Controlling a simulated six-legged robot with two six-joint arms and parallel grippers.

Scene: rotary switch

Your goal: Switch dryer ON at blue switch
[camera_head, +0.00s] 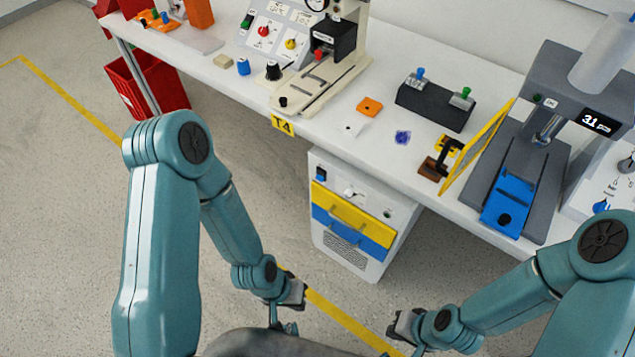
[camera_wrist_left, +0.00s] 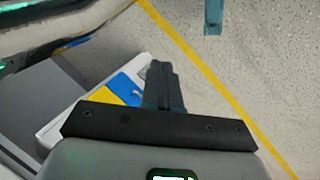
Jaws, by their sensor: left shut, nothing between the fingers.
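No dryer label is readable. My left gripper (camera_head: 291,295) is shut and empty, low in front of the cabinet and apart from it. In the left wrist view its fingers (camera_wrist_left: 162,85) are together, with part of the cabinet (camera_wrist_left: 60,125) behind. My right gripper (camera_head: 402,328) is low at the right; its fingers are unclear.
The white bench (camera_head: 225,68) runs above the cabinet, carrying several devices. A grey press (camera_head: 515,170) with a blue plate stands at its right. Red bins (camera_head: 150,82) stand at the left. The floor (camera_head: 60,190) before the cabinet is clear.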

